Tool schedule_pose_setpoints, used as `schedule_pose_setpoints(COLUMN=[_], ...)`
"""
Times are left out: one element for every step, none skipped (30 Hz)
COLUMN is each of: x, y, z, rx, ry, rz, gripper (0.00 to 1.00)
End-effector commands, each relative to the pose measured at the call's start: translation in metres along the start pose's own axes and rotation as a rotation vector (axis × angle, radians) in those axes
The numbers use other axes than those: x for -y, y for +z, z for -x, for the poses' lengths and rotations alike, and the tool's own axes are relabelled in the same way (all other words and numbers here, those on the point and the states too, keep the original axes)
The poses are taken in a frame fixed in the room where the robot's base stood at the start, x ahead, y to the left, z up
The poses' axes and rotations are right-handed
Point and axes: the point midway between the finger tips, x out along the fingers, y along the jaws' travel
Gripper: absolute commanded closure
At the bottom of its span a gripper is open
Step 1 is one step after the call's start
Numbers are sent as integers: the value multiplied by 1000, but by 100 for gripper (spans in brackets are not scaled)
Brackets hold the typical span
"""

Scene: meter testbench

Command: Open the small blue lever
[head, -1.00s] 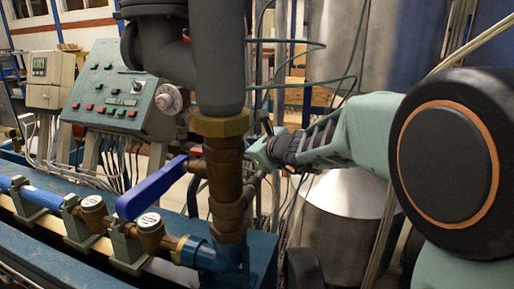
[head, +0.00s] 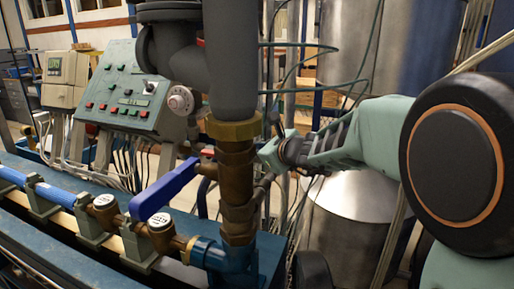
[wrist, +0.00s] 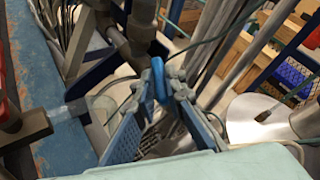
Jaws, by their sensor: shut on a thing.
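The small blue lever (wrist: 158,80) shows in the wrist view as a narrow blue piece beside a dark pipe fitting (wrist: 140,28). My gripper (wrist: 165,88) is shut on it, with a finger on each side. In the head view my gripper (head: 270,152) is just right of the upright brass pipe (head: 237,175). I cannot make out the small lever there. A larger blue lever (head: 165,192) slants across the left side of the brass pipe, apart from my gripper.
A green control panel (head: 125,92) stands behind at the left. Blue piping with brass meters (head: 105,207) runs along the bench in front. A steel tank (head: 350,215) stands behind my arm. Thin green cables (head: 300,90) hang near my gripper.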

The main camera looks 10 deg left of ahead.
Motion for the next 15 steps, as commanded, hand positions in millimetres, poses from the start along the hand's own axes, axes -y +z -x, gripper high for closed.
schedule_pose_setpoints(x=[3, 4, 4, 4, 5, 6, 6, 6, 7, 7, 7, 8, 8, 8, 8], y=[3, 3, 3, 4, 4, 4, 4, 5, 5, 5, 6, 5, 5, 5, 6], z=[2, 2, 2, 2, 2, 3, 3, 3, 3, 3, 2, 3, 3, 2, 2], rx=[-2, -3, -2, -3, -4, -3, -4, -4, -3, -4, -3, -4, -4, -4, -3], ry=[9, 17, 29, 39, 49, 64, 77, 90, 107, 121, 136, 154, 168, 182, 200], rz=[7, 14, 22, 31, 38, 50, 60, 69, 83, 95, 106, 121, 131, 143, 157], gripper=[100, 100, 100, 100, 100, 100, 100, 100, 100, 100, 100, 100, 100, 100, 100])
